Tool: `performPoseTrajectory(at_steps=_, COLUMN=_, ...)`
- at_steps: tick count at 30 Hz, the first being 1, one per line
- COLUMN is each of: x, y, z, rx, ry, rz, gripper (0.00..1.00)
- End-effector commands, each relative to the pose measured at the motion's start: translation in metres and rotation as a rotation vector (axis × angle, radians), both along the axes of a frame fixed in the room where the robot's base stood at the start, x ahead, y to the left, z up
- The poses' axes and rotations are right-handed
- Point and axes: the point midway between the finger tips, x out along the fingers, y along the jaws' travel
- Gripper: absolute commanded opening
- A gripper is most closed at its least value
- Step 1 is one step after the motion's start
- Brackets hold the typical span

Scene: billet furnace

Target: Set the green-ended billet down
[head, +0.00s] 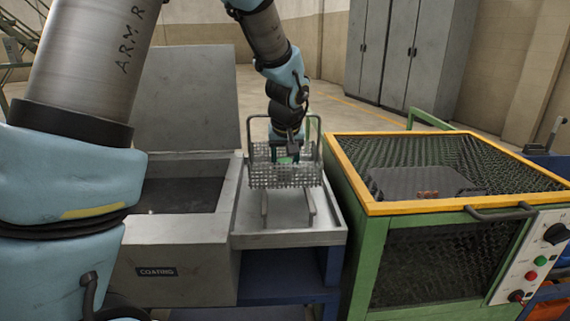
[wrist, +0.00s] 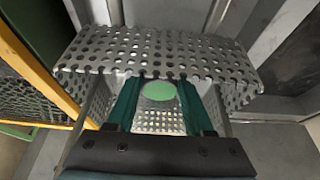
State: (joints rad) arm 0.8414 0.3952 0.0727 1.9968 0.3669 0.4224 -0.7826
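The green-ended billet shows in the wrist view as a round green end face (wrist: 158,90); its body is hidden below that face. My gripper (wrist: 160,98) has its two teal fingers on either side of the green end, which fills nearly all the gap between them, so it looks shut on the billet. In the head view my gripper (head: 286,158) points down into a perforated metal basket (head: 262,178), which also shows in the wrist view (wrist: 150,50). The basket wall hides the billet in the head view. Whether the billet touches the basket floor cannot be told.
The basket is over a grey tray with two rails (head: 288,236). Left is an open-lidded coating tank (head: 180,225). Right is a green-framed mesh machine (head: 350,200) with a yellow rim and control panel. Grey cabinets (head: 408,50) stand behind.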

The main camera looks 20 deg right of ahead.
Motion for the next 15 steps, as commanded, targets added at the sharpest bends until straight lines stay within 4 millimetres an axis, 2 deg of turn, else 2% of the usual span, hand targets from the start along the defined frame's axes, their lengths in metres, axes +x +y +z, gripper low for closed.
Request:
performPoseTrajectory(at_steps=1, x=-0.0001, y=-0.0001, z=0.0003, rx=0.000, ry=0.000, rz=0.000, gripper=0.59)
performPoseTrajectory(at_steps=6, x=0.0000, y=0.0000, z=0.0003, rx=0.000, ry=0.000, rz=0.000, gripper=0.78)
performPoseTrajectory(at_steps=15, x=0.0000, y=0.0000, z=0.0028, rx=0.000, ry=0.000, rz=0.000, gripper=0.79)
